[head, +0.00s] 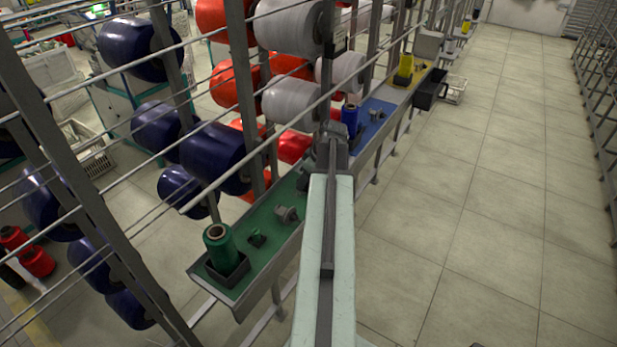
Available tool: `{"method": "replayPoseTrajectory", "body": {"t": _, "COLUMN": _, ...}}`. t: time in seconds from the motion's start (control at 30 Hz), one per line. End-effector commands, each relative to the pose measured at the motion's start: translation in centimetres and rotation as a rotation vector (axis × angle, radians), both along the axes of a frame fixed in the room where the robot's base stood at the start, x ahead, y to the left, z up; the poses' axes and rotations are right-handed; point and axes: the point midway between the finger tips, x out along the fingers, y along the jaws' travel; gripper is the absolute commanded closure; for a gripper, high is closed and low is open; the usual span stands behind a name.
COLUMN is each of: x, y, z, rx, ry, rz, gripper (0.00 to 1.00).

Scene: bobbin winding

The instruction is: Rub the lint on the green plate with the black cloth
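The green plate (252,268) lies on the rail at the lower left, left of my arm. A green thread cone (218,243) stands in a dark square holder on its near end. A small dark green piece (257,238) and a grey piece (287,214) sit farther along the plate; I cannot tell whether either is lint. My gripper (333,150) is at the far end of my pale arm, beyond the green plate and near the blue plate. Its fingers are too small and dark to read. I cannot make out the black cloth.
The blue plate (374,128) carries a blue cone (350,118); the yellow plate (418,79) farther back carries a yellow cone (404,69). A black bin (430,90) hangs beside it. Metal bars and large spools crowd the left. The tiled floor (480,200) at right is clear.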

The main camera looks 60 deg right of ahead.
Motion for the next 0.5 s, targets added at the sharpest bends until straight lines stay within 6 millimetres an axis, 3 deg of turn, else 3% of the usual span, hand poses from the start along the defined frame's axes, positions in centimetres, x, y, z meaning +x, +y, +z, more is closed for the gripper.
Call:
{"method": "replayPoseTrajectory", "body": {"t": 0.37, "x": -0.2, "y": 3.3, "z": -0.2, "rx": 0.0, "ry": 0.0, "rz": 0.001, "gripper": 0.82}}
{"method": "replayPoseTrajectory", "body": {"t": 0.5, "x": -0.1, "y": 3.6, "z": -0.2, "rx": 0.001, "ry": 0.001, "rz": 0.0, "gripper": 0.82}}
